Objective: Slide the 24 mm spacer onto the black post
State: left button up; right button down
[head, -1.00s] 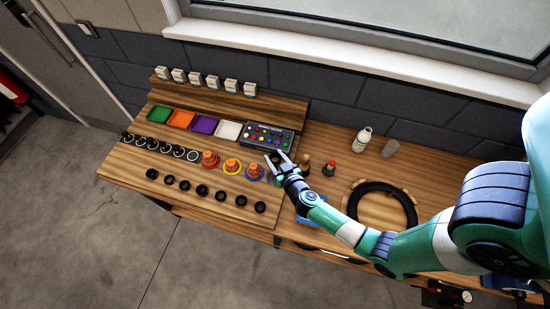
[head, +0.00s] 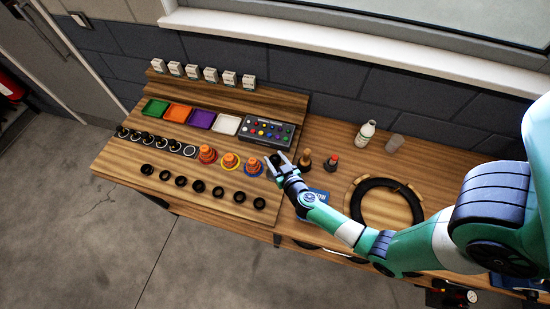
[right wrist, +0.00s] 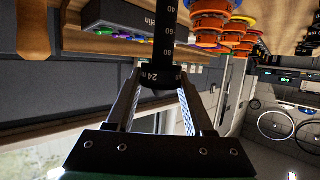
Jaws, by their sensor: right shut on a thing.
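My right gripper (head: 278,158) is over the bench, right of the orange stacks. In the right wrist view, the right gripper (right wrist: 160,80) is shut on the 24 mm spacer (right wrist: 160,76), a short black ring with a white "24" label. The black post (right wrist: 167,28), marked with a white scale, runs in line with the spacer and meets it between the fingers. A dark pointed tip shows just beyond the spacer, so the ring seems to be around the post's end; I cannot tell how far. The gripper mostly hides the post in the head view. My left gripper is not in view.
Orange stacks (head: 207,154) on coloured rings stand left of the gripper. A row of black rings (head: 198,187) lies in front. The grey panel with coloured buttons (head: 268,132) is behind. A wooden-handled tool (head: 305,160) and a wheel (head: 386,202) are to the right.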

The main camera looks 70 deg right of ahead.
jog(key=shift+f+b, duration=3.15)
jog(key=shift+f, duration=1.25)
jog(key=shift+c, duration=1)
grip_release()
jog(key=shift+r+p, duration=0.4)
jog(key=r+p, duration=0.3)
jog(key=a+r+p, duration=0.1)
jog(key=p, duration=0.1)
jog(key=shift+s+r, duration=0.3)
jog(key=shift+r, duration=0.1)
jog(key=s+a+r+p, duration=0.2)
jog(key=r+p, duration=0.1)
jog(key=shift+a+r, duration=0.15)
jog(key=shift+r, duration=0.05)
jog(key=p+v, duration=0.3)
jog(key=v, duration=0.7)
jog(key=shift+a+r, duration=0.3)
jog(key=shift+a, duration=0.1)
